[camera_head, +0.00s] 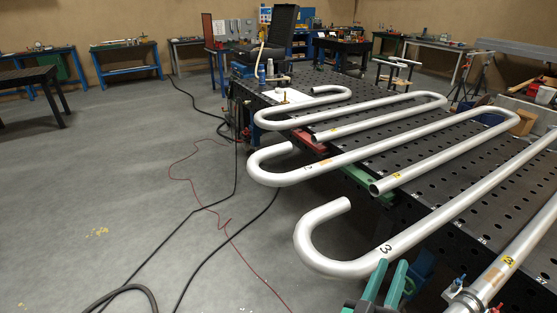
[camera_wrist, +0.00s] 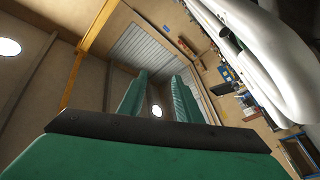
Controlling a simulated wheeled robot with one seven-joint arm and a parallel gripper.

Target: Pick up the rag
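I cannot make out a rag for certain. A flat white patch (camera_head: 286,96) lies on the far left part of the perforated table; it may be cloth or paper, I cannot tell. My gripper (camera_head: 390,268) shows at the bottom of the head view, its two green fingers pointing up, near the table's front edge and the bend of the nearest pipe. In the wrist view the fingers (camera_wrist: 160,82) stand apart with nothing between them. The gripper is far from the white patch.
Bent silver pipes (camera_head: 400,157) cover much of the black table (camera_head: 420,200). Bottles (camera_head: 266,71) stand by the white patch. Cables (camera_head: 225,225) trail across the grey floor (camera_head: 100,170), which is otherwise mostly clear on the left. Workbenches (camera_head: 125,60) line the walls.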

